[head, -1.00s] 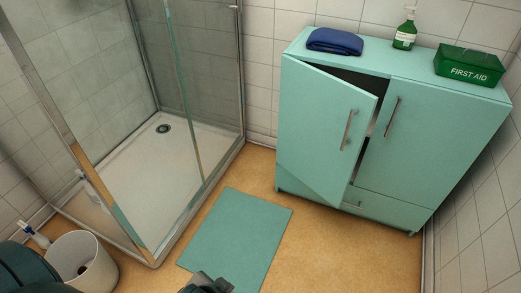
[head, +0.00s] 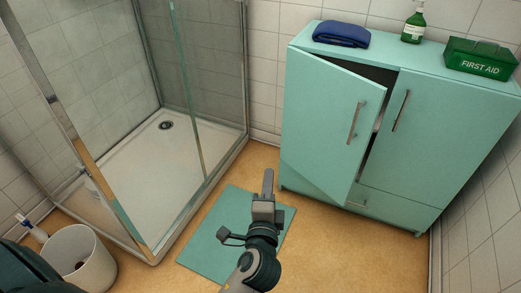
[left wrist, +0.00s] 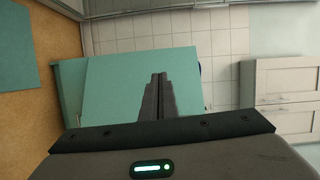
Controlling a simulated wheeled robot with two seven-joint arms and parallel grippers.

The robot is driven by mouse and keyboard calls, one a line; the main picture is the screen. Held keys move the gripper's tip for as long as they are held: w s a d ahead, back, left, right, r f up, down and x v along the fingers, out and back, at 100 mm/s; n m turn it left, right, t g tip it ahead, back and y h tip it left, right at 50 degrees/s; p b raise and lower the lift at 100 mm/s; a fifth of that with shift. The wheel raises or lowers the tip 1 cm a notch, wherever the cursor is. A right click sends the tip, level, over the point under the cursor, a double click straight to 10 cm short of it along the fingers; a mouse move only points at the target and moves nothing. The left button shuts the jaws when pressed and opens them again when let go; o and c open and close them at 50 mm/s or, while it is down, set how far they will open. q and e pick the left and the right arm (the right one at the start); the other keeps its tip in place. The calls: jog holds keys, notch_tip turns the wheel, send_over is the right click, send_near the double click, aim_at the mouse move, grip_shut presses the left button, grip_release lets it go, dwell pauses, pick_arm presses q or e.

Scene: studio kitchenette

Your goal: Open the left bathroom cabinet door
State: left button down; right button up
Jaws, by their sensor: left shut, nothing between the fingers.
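The teal bathroom cabinet (head: 385,57) stands against the tiled wall at the right of the head view. Its left door (head: 318,115) is ajar, with a dark gap along its top and right edge. A vertical metal handle (head: 355,122) sits near that door's right edge. My left gripper (head: 268,180) is shut and empty, in front of the cabinet over the mat, left of the handle and apart from it. In the left wrist view its closed fingers (left wrist: 158,80) point toward a teal panel (left wrist: 108,85), apparently the cabinet door. My right gripper is not in view.
A teal mat (head: 205,240) lies on the tan floor. A glass shower (head: 180,90) stands at left, with a white bin (head: 80,260) near it. A blue towel (head: 341,34), green bottle (head: 414,28) and first aid box (head: 480,58) sit on the cabinet.

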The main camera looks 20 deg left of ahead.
pick_arm(q)
jog(key=shift+w+d+r+m+t, duration=0.15)
jog(key=shift+r+t, duration=0.05)
jog(key=shift+r, duration=0.15)
jog(key=shift+w+d+r+m+t, duration=0.1)
jog(key=shift+r+m+t, duration=0.1)
jog(key=shift+r, duration=0.1)
jog(key=w+a, duration=0.6)
jog(key=w, duration=0.3)
jog(key=shift+w+a, duration=0.2)
jog(key=shift+a, duration=0.2)
jog(key=shift+w, duration=0.1)
dwell(1.4)
